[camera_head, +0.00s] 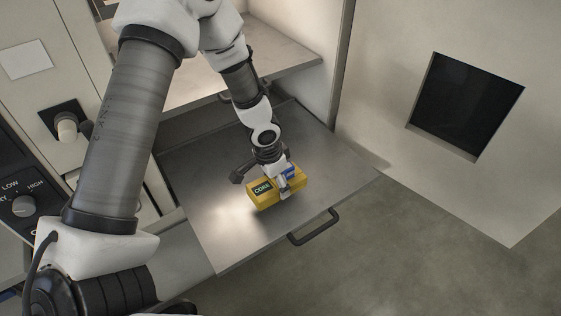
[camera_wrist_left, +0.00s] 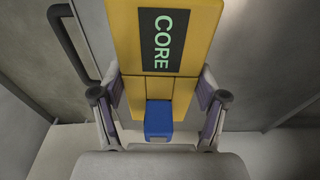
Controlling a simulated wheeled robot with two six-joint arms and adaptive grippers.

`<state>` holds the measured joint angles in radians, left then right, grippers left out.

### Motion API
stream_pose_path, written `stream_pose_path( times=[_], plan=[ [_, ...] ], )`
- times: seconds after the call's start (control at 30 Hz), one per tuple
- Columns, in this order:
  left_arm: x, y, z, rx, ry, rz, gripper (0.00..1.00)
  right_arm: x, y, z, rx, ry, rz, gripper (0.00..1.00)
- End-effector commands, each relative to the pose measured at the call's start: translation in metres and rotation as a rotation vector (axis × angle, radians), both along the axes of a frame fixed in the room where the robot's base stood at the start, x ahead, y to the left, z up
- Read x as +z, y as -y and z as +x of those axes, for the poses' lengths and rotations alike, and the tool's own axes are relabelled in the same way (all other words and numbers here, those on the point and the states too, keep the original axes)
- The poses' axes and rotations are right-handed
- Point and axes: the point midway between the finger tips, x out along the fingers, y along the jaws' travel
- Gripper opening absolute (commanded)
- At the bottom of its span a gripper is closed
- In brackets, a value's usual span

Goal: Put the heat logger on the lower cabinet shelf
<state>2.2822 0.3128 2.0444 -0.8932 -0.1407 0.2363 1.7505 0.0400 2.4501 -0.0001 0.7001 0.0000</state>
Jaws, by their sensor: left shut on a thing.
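A yellow box-shaped device (camera_head: 262,196) with a dark label reading CORE and a blue part is at my left gripper (camera_head: 285,183); I take it to be the heat logger. In the left wrist view the device (camera_wrist_left: 190,55) sits between the two fingers of the left gripper (camera_wrist_left: 158,105), which is shut on it. It is over the pulled-out lower metal shelf (camera_head: 205,225), near the front handle. I cannot tell whether its underside touches the shelf. My right gripper is not in view.
The lower shelf has a dark front handle (camera_head: 314,228) and is otherwise bare. A higher shelf (camera_head: 285,62) lies behind it. A cabinet door with a dark window (camera_head: 465,105) stands at the right. A control panel with a knob (camera_head: 23,206) is at the left.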

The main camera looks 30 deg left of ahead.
Motion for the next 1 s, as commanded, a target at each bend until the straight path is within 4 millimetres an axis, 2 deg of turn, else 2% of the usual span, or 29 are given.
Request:
stream_pose_path(
  times=[0.03,0.13,0.2,0.3,0.37,0.6,0.9,0.93,1.0],
  plan=[
    [0.007,-0.004,0.009,0.004,-0.001,0.002,0.29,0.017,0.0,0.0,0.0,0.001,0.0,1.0],
    [0.004,-0.01,0.026,0.006,-0.001,0.001,0.29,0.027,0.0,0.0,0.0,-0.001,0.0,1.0],
    [-0.004,-0.015,0.039,0.006,0.002,0.005,0.29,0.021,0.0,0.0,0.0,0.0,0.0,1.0],
    [-0.005,-0.018,0.048,0.001,0.001,0.003,0.29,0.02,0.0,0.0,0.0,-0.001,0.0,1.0],
    [-0.009,-0.018,0.05,0.0,-0.001,0.001,0.29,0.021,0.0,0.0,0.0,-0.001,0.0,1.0],
    [-0.041,-0.018,0.05,0.001,-0.002,0.001,0.29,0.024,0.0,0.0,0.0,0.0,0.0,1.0],
    [-0.045,-0.018,0.05,0.0,0.0,0.0,0.29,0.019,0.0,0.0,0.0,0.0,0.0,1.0],
    [-0.044,-0.018,0.05,0.0,-0.001,0.0,0.8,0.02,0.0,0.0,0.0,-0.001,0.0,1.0],
    [-0.044,-0.018,0.05,0.0,-0.001,0.0,0.98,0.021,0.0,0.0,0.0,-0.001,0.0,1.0]
  ],
)
